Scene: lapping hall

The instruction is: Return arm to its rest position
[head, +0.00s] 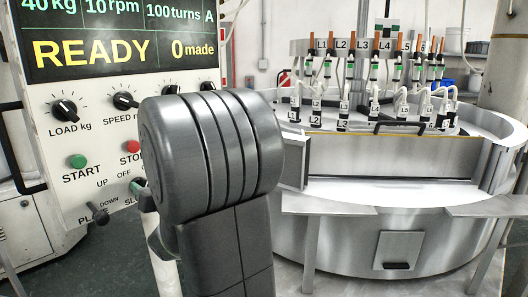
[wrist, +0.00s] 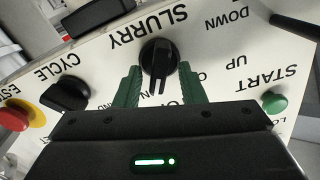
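My gripper (wrist: 160,78) shows in the wrist view with its two green fingers apart, one on each side of the black SLURRY knob (wrist: 158,58). A gap shows between each finger and the knob, and nothing is held. How far the fingertips are from the panel is hard to tell. In the head view my dark grey arm fills the middle and hides most of the gripper and the SLURRY knob, in front of the control panel (head: 66,133). The panel's display (head: 120,30) reads READY and 0 made.
The panel carries the LOAD knob (head: 64,110), green START button (head: 77,161), red STOP button (head: 132,146) and a lever (head: 97,213). The wrist view also shows the CYCLE knob (wrist: 65,94) and red E-stop (wrist: 14,116). The round lapping machine (head: 390,235) stands close on the right.

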